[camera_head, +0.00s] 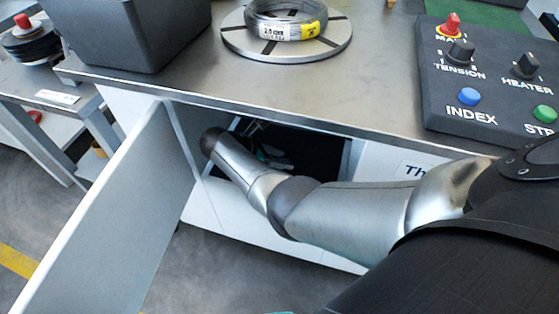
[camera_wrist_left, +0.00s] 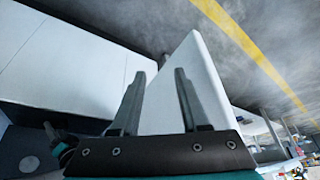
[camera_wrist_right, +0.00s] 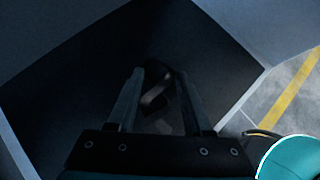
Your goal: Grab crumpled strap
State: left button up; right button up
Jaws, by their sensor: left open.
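A dark grey, bent band, which looks like the crumpled strap (camera_wrist_right: 156,94), lies in the dark cabinet interior. In the right wrist view it shows between and beyond my right fingers; contact cannot be told. My right gripper (camera_wrist_right: 160,73) is open, its fingers apart. In the head view my right arm reaches into the open cabinet under the bench, and the right gripper (camera_head: 268,153) shows only partly in the shadow there. The strap cannot be made out in the head view. My left gripper (camera_wrist_left: 159,76) is open and empty, pointing toward the pale cabinet door (camera_wrist_left: 190,85).
The open cabinet door (camera_head: 110,215) stands out at the left. The workbench top (camera_head: 350,100) is above the opening. It carries a dark bin (camera_head: 130,35), a wrapped coil (camera_head: 285,20) on a round turntable (camera_head: 245,40), and a control panel (camera_head: 500,80).

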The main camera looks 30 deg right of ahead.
grip_shut()
jog(key=shift+r, duration=0.1)
